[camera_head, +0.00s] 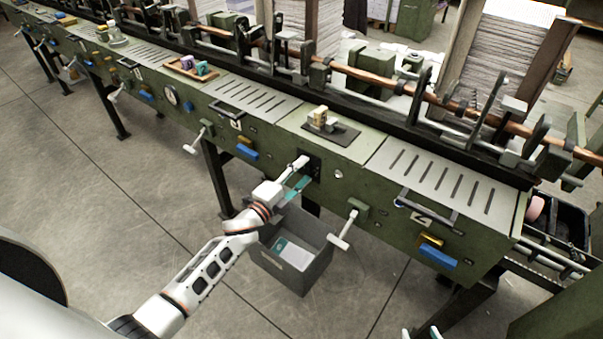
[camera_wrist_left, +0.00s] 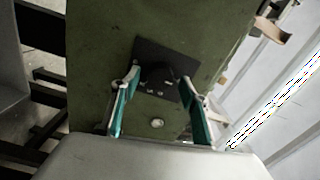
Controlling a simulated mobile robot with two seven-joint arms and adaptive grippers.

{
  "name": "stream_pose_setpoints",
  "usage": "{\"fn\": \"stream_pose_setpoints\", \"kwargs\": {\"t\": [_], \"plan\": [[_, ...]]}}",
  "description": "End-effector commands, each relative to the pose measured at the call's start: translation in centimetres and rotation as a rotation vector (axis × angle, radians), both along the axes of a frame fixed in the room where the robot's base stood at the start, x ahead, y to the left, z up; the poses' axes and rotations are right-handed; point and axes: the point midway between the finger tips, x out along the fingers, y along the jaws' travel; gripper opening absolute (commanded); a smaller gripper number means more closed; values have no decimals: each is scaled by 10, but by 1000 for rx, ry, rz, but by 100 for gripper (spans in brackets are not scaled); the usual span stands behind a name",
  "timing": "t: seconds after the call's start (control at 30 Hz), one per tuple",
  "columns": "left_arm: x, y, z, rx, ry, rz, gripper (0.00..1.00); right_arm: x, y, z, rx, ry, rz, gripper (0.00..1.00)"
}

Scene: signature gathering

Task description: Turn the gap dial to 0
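The gap dial is a dark round knob (camera_wrist_left: 160,76) on a square black plate with small pale marks, on the green front panel. In the head view the black dial plate (camera_head: 314,166) is partly hidden by my left gripper (camera_head: 298,174). In the left wrist view the left gripper (camera_wrist_left: 162,84) is open, its teal-padded fingers on either side of the knob. I cannot tell whether they touch it. The dial's reading is too dark and small to make out. Teal tips of my right gripper (camera_head: 420,333) show apart at the bottom edge of the head view.
A grey bin (camera_head: 300,275) with papers stands on the floor below the dial. A lever handle (camera_head: 345,228) sticks out to the right, another (camera_head: 195,142) to the left. Open floor lies in front.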

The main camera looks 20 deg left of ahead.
Motion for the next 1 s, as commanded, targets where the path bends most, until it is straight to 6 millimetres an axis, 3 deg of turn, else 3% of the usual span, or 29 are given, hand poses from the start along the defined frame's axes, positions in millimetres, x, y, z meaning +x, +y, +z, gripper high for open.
{"fn": "stream_pose_setpoints", "kwargs": {"t": [0.3,0.8,1.0], "plan": [[-9,4,0,2,-1,0,45,0,-1,0,-2,0,0,40],[-95,34,0,0,1,0,45,0,0,0,0,0,0,40],[-111,41,0,1,0,1,45,0,0,0,0,0,0,40]]}}
